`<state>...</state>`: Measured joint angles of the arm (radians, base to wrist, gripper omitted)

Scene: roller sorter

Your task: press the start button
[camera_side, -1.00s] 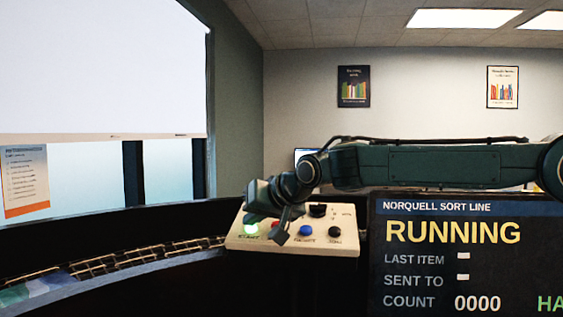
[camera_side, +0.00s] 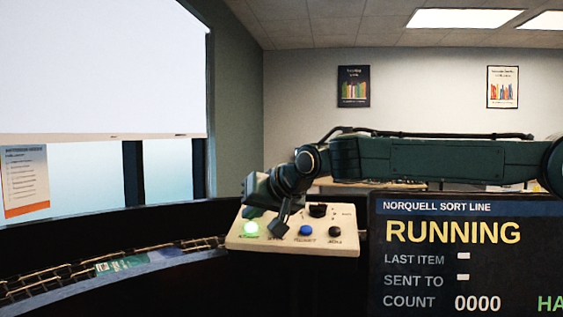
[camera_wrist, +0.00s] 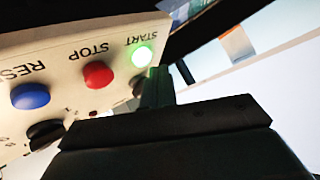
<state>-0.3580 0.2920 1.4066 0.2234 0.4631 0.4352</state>
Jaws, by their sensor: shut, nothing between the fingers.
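The start button (camera_side: 250,229) is a round green button, lit, at the left end of the cream control panel (camera_side: 262,246). It also glows in the wrist view (camera_wrist: 142,56), labelled START. My gripper (camera_side: 252,211) is shut and empty, just above and behind the start button in the side view. In the wrist view its dark finger (camera_wrist: 157,88) points toward the green button, and the button's face is uncovered. I cannot tell the exact gap between them.
The red STOP button (camera_wrist: 98,74) and blue reset button (camera_side: 305,230) sit beside it, with a black button (camera_side: 335,231) and a black knob (camera_side: 318,210). The screen (camera_side: 453,232) reads RUNNING, count 0000. A curved roller line (camera_side: 60,281) carries items (camera_side: 122,264) at left.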

